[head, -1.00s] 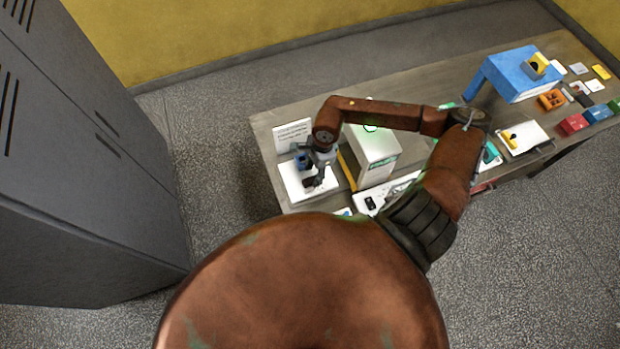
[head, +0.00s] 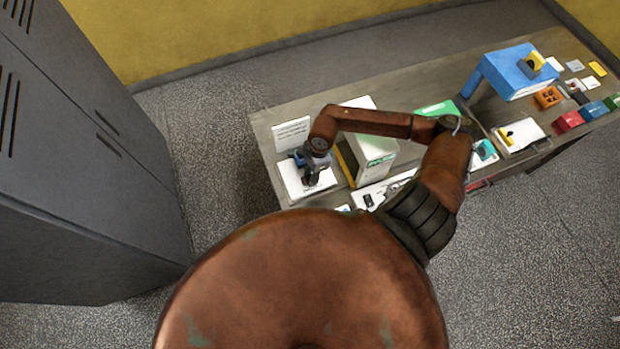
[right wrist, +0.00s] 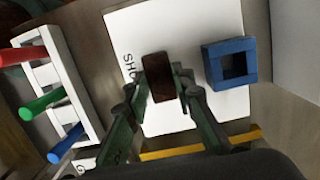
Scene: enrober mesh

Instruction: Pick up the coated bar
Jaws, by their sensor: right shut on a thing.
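The coated bar (right wrist: 158,77) is a small dark brown block between my right gripper's fingers in the right wrist view. My right gripper (right wrist: 162,90) is shut on it, one finger on each side. The bar is over a white sheet (right wrist: 185,25) with dark lettering; I cannot tell how far above it. In the head view my right gripper (head: 312,180) is over the same white sheet (head: 293,182) at the table's left end, and it mostly hides the bar. My left gripper is not in view.
A blue square frame (right wrist: 208,64) lies right of the bar in the wrist view. A yellow strip (right wrist: 200,143) lies nearby, and a white rack (right wrist: 72,75) with red, green and blue pegs stands left. A white box (head: 378,160) stands right of my gripper in the head view.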

